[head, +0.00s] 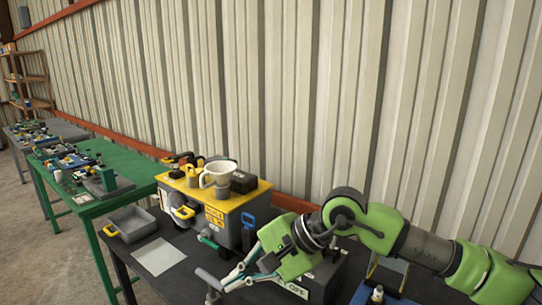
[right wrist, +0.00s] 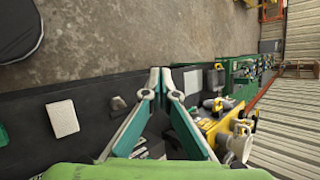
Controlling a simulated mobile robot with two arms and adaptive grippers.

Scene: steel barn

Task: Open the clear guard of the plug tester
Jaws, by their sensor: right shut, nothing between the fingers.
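A dark box with a white label reading OFF (head: 292,288) stands on the black bench, partly covered by my right gripper; I cannot tell whether it is the plug tester. A framed, see-through-looking panel (head: 388,268) stands right of it, below my arm, and may be the clear guard; its state is unclear. My right gripper (head: 226,284) is shut and empty, its tips close to a grey T-shaped handle (head: 211,280). In the right wrist view the gripper's fingertips (right wrist: 161,76) meet over the bench edge. My left gripper is not in view.
A yellow-topped machine (head: 240,197) carries a white mug (head: 217,174). A grey tray (head: 130,223) and a pale sheet (head: 159,257) lie on the black bench. A green table (head: 125,175) with several fixtures stands beyond. A ribbed steel wall (head: 290,90) rises behind.

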